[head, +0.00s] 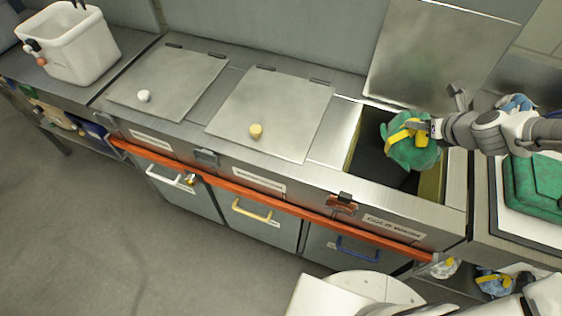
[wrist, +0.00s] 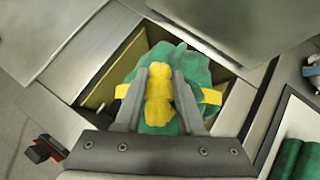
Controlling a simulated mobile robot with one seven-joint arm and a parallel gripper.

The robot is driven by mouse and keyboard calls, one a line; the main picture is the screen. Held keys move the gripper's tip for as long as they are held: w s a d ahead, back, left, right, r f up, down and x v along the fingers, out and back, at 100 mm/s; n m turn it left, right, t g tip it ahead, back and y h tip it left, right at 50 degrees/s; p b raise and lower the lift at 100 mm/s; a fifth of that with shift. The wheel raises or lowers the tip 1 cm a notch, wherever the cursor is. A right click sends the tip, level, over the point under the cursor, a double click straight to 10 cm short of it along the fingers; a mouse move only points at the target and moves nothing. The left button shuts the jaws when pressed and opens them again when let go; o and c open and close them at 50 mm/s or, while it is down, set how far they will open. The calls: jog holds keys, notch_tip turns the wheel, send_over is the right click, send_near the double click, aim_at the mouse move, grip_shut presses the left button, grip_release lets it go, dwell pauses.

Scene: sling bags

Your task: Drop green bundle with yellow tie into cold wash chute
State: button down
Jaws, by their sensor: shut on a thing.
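The green bundle (head: 411,153) with its yellow tie hangs from my gripper (head: 432,127) over the open cold wash chute (head: 372,160). My gripper is shut on the yellow tie (wrist: 158,85), which stands between the two fingers in the wrist view. The green bundle (wrist: 190,68) fills much of the opening in the wrist view. The chute's lid (head: 440,50) is raised and leans back. The "COLD WASH" label (head: 394,226) is on the front below the opening. How far the bundle's underside is below the rim is hard to tell.
Two lids with a white knob (head: 144,96) and a cream knob (head: 255,131) are shut to the left. A white bin (head: 75,45) stands at the far left. A green folded item (head: 535,184) lies on a tray at right. An orange rail (head: 270,200) runs along the front.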

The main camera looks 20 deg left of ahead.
jog(key=shift+r, duration=0.1)
jog(key=shift+c, duration=2.2)
grip_release()
jog(key=p+v, duration=0.5)
jog(key=v, duration=1.2)
jog(key=shift+d, duration=0.15)
jog(key=shift+s, duration=0.15)
